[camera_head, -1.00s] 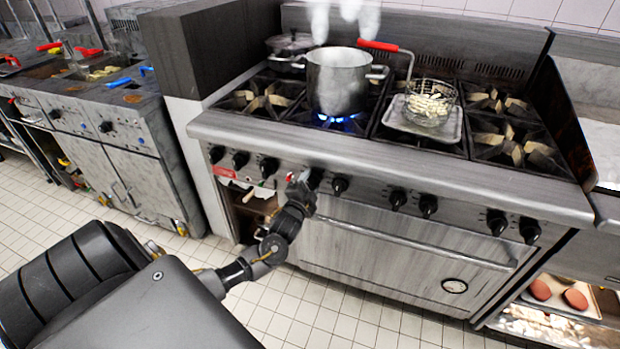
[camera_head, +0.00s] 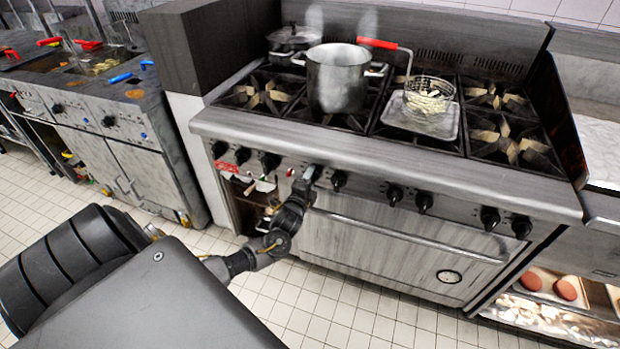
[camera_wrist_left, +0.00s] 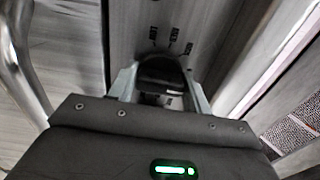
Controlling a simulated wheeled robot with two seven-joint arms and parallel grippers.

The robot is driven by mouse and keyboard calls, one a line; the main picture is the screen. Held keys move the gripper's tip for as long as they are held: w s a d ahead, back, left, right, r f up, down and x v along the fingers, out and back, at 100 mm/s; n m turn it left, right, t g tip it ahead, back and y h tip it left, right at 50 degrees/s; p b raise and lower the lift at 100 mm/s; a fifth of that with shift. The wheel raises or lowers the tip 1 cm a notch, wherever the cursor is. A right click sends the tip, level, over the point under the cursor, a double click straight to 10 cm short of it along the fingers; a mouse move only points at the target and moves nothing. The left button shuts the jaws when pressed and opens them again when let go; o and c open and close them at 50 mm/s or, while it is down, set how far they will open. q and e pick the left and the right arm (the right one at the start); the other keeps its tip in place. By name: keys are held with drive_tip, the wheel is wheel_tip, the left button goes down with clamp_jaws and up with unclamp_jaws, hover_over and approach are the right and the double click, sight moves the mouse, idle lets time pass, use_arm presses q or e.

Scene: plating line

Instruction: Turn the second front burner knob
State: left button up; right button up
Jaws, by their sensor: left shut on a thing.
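The stove (camera_head: 380,155) has a row of black knobs along its front panel. My left gripper (camera_head: 308,178) is at the panel, under the front of the steel pot (camera_head: 336,82). In the left wrist view its two fingers stand on either side of a black burner knob (camera_wrist_left: 160,74), shut on it. Printed marks show on the panel around that knob. In the head view the gripper mostly hides this knob. A free knob (camera_head: 338,180) is just to its right, and another (camera_head: 271,161) is to its left. No flame shows under the pot. My right gripper is not in view.
A wire basket (camera_head: 428,98) with a red handle and pale food rests on a tray (camera_head: 395,112) on the stove. A lidded pot (camera_head: 292,40) stands behind. The oven handle bar (camera_head: 410,238) runs below the knobs. Fryers (camera_head: 95,110) stand at left.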

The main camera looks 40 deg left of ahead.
use_arm(q)
drive_tip(key=o, duration=0.9)
drive_tip(key=v, duration=1)
drive_tip(key=shift+s+d, duration=0.15)
drive_tip(key=shift+s, duration=0.2)
